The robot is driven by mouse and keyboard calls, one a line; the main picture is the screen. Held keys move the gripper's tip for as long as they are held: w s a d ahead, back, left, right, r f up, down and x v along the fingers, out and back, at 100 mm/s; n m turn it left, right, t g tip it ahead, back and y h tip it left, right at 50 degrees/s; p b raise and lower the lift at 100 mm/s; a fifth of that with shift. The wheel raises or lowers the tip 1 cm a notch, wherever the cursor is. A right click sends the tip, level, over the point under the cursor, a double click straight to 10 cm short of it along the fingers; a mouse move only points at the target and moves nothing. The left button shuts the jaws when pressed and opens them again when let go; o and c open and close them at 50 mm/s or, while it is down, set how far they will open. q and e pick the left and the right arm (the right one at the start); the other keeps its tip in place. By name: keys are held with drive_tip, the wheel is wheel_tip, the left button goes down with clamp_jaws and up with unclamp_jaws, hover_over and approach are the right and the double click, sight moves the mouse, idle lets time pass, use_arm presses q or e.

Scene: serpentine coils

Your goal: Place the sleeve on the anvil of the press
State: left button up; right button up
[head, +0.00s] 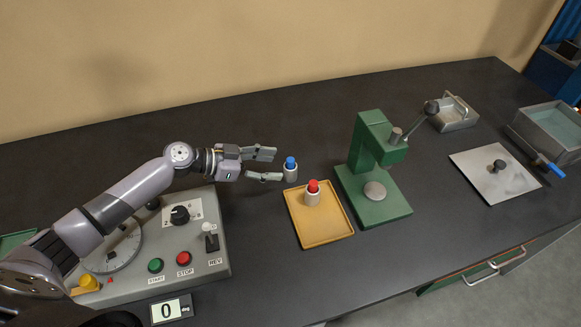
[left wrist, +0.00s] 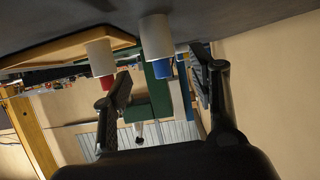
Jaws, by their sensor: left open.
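A pale sleeve with a blue top (head: 290,172) stands upright on the dark bench. A second pale sleeve with a red top (head: 312,195) stands on a tan tray (head: 330,232). My left gripper (head: 277,166) is open and empty, its fingertips just left of the blue-topped sleeve. In the left wrist view, which appears upside down, the blue-topped sleeve (left wrist: 155,37) shows ahead between the open fingers, and the red-topped one (left wrist: 101,58) lies further left. My right gripper is out of view.
A grey control box (head: 200,262) with a dial, knob and buttons sits under my left arm. A counter display (head: 171,310) is in front of it. A metal plate with a knob (head: 495,180), a small metal tray (head: 456,120) and a water-filled bin (head: 550,128) stand at right.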

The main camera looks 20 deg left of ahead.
sight(286, 165)
use_arm(q)
drive_tip(key=shift+w+d+f, duration=0.15)
drive_tip(key=shift+w+d, duration=0.15)
drive_tip(key=shift+d, duration=0.2)
drive_tip(key=p+x, duration=0.1)
drive_tip(key=x, duration=0.3)
drive_tip(key=shift+w+d+f+p, duration=0.1)
drive_tip(key=shift+w+d+p, duration=0.15)
drive_tip(key=shift+w+p, duration=0.1)
drive_tip(key=shift+d+f, duration=0.15)
drive_tip(key=shift+c, duration=0.3)
clamp_jaws()
